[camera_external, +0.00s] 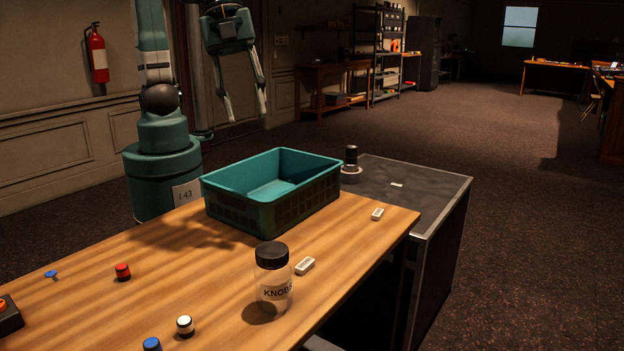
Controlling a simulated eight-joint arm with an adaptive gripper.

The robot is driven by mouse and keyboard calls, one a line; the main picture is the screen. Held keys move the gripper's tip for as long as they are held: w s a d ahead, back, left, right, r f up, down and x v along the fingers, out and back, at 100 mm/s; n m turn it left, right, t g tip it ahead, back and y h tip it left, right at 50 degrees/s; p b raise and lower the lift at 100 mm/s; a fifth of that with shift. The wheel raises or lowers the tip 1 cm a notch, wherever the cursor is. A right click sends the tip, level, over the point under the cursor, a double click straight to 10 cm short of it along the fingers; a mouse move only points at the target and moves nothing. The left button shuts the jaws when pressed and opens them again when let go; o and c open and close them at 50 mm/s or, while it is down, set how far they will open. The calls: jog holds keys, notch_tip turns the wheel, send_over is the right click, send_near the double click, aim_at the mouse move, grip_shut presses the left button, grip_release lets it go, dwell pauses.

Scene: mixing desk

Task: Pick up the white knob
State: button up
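The white knob (185,325) stands on the wooden table near its front edge, with a pale top and a dark band around its side. It is between a blue knob (152,344) and the clear jar (273,285). My gripper (248,112) hangs high at the back, above and behind the teal crate, far from the white knob. Its two long fingers point down and are spread apart with nothing between them.
A teal crate (222,206) stands at the back of the table. A red knob (122,272), a blue pin-like piece (51,274) and a dark box (8,316) are to the left. White blocks (305,265) (377,214) lie right. The table's middle is clear.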

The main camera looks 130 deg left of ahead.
jog(key=w+d+f+m+g+p, duration=0.1)
jog(key=w+d+f+m, duration=0.2)
jog(key=w+d, duration=0.4)
jog(key=m+g+y+p, duration=0.1)
jog(key=m+g+p, duration=0.2)
jog(key=m, duration=0.5)
send_near(182, 320)
jog(key=shift+a+f, duration=0.3)
jog(key=shift+d+f, duration=0.25)
jog(key=shift+f, duration=1.3)
